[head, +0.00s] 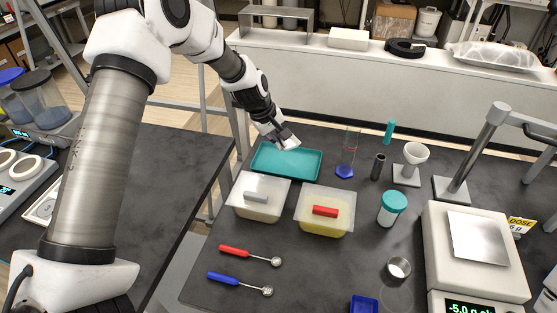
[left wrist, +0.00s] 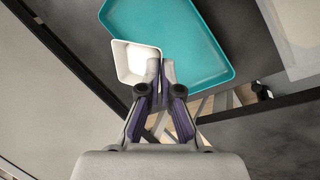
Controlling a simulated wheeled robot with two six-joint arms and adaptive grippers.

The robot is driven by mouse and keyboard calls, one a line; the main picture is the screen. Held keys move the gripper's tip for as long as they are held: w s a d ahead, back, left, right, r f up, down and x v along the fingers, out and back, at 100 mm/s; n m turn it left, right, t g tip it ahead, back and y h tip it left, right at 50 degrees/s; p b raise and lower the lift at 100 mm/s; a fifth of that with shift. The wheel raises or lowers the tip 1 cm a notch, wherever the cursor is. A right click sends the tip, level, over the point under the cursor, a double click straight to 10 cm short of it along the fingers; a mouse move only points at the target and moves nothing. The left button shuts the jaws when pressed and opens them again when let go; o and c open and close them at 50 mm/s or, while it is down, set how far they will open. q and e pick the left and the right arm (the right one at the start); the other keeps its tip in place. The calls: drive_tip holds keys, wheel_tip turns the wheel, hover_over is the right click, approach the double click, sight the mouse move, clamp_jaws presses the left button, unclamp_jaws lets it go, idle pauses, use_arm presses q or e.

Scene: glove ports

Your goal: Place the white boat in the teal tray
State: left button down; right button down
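The white boat (head: 290,143) is a small, square, open dish, held at the tips of my left gripper (head: 284,135). In the left wrist view the boat (left wrist: 135,64) hangs to the left of the fingertips, tilted, and my left gripper (left wrist: 161,68) is shut on its rim. The teal tray (head: 287,166) is an empty, shallow rectangle on the dark table. In the left wrist view the boat overlaps the edge of the tray (left wrist: 190,45); its exact height above it cannot be told. My right gripper is not in view.
Two lidded tubs, one with a grey handle (head: 257,197) and one with a red handle (head: 325,212), stand just in front of the tray. A blue-based cylinder (head: 346,168) stands to its right. A balance (head: 475,250) is farther right.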

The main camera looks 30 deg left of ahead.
sight(282, 165)
use_arm(q)
drive_tip(key=f, duration=0.6)
drive_tip(key=shift+a+f, duration=0.3)
drive_tip(key=shift+w+d+f, duration=0.1)
drive_tip(key=shift+d+f, duration=0.05)
drive_tip(key=shift+f, duration=0.1)
drive_tip(key=shift+f, duration=0.1)
drive_tip(key=c, duration=1.8)
unclamp_jaws()
drive_tip(key=shift+f, duration=0.1)
drive_tip(key=shift+o, duration=1)
drive_tip(key=shift+r, duration=0.35)
drive_tip(key=p+v, duration=0.1)
drive_tip(key=v, duration=1)
drive_tip(key=shift+s+a+r, duration=0.2)
drive_tip(key=shift+s+r, duration=0.05)
drive_tip(key=shift+r, duration=0.05)
